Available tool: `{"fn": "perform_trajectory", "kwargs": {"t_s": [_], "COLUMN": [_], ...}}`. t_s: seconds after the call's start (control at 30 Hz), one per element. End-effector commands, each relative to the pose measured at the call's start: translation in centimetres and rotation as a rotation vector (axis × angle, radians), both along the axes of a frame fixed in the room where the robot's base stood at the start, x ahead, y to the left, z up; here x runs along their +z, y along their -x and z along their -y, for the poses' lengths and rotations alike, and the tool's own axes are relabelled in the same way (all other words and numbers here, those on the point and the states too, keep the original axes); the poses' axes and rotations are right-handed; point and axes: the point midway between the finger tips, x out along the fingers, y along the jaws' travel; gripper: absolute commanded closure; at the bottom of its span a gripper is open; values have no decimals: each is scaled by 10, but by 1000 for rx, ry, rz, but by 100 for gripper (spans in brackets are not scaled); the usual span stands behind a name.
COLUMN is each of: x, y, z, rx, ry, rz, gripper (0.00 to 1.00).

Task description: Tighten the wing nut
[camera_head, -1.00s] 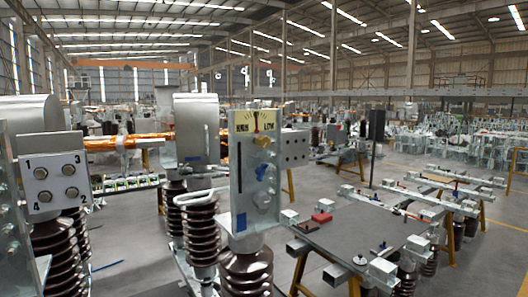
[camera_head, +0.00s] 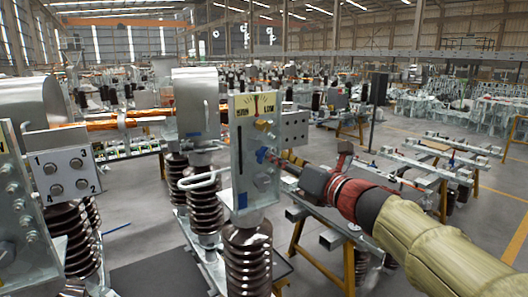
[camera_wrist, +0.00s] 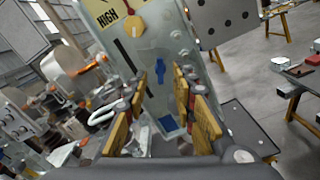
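The blue wing nut (camera_head: 262,155) sits on the front of an upright metal panel (camera_head: 242,160), below a yellow knob (camera_head: 262,125) and a HIGH/LOW scale. In the wrist view the blue wing nut (camera_wrist: 160,71) shows upright, between and beyond the fingertips. My gripper (camera_head: 287,159) reaches in from the right, close to the panel. In the wrist view my gripper (camera_wrist: 160,92) is open, with a yellow-padded finger on each side and nothing between the pads. I cannot tell the exact gap from the fingertips to the nut.
A plate with numbered bolts (camera_head: 68,175) stands at the left. A white looped handle (camera_head: 200,181) is left of the panel. Brown ribbed insulators (camera_head: 247,262) stand below. A perforated grey plate (camera_head: 293,129) is just behind the panel's right side.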

Motion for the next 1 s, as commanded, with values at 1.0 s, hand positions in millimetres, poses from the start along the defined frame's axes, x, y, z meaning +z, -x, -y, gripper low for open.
{"fn": "perform_trajectory", "kwargs": {"t_s": [1.0], "x": [0], "y": [-63], "z": [-42], "rx": [-4], "ry": [-1], "rz": [0], "gripper": [79]}}
